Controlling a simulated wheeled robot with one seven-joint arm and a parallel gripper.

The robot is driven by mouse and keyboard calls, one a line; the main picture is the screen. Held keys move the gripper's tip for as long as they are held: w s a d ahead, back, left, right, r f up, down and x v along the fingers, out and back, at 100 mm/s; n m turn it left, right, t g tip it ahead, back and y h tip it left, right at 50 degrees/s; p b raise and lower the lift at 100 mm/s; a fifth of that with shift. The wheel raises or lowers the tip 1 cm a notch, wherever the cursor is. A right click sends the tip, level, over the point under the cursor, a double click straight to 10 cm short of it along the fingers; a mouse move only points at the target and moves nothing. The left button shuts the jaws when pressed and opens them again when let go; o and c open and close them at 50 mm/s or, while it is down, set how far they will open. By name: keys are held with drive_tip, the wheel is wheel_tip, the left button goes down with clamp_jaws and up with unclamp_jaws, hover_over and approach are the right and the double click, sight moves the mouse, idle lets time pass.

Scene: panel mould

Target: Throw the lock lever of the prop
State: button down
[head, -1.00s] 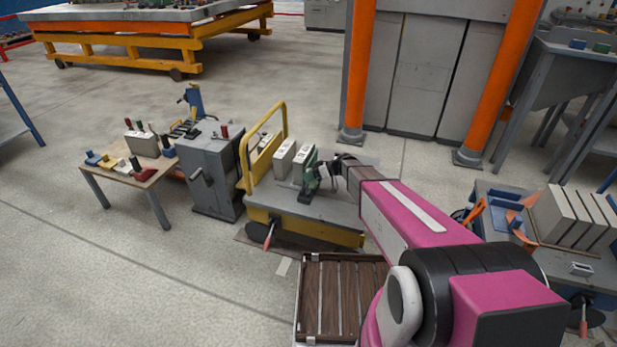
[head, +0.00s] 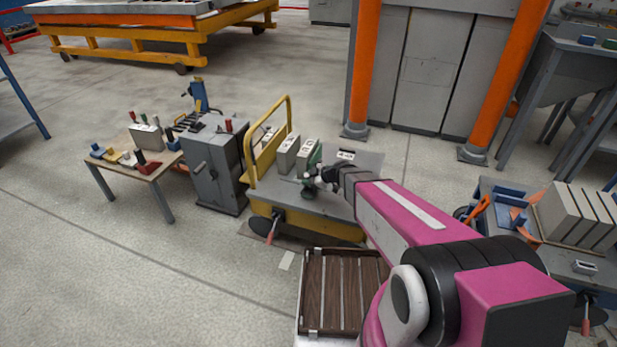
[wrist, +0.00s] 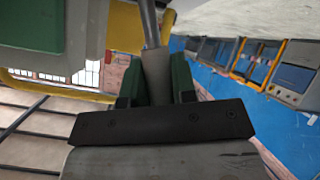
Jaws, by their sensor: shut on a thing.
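My gripper (head: 313,182) is over the yellow-railed cart (head: 325,212), close to the upright grey blocks on it. In the wrist view its two dark green fingers (wrist: 157,88) are shut on a grey rod (wrist: 150,25), which runs up and out of the picture. In the head view the wrist and fingers hide the rod. I cannot tell for sure that this rod is the prop's lock lever. A grey block with a green face (wrist: 30,22) shows at the upper left of the wrist view.
A grey cabinet (head: 215,175) with a side handle and a small wooden table (head: 152,168) with parts stand left of the cart. Orange posts (head: 363,70) stand behind it. A slatted tray (head: 340,295) is in front. Open floor (head: 110,270) lies at the front left.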

drive_tip(key=shift+s+a+f+n+t, duration=0.15)
drive_tip(key=shift+s+f+n+t, duration=0.05)
drive_tip(key=shift+s+n+t, duration=0.25)
drive_tip(key=shift+s, duration=0.1)
drive_tip(key=c, duration=1.2)
unclamp_jaws()
drive_tip(key=v, duration=1)
drive_tip(key=shift+s+d+r, duration=0.2)
drive_tip(key=shift+d, duration=0.05)
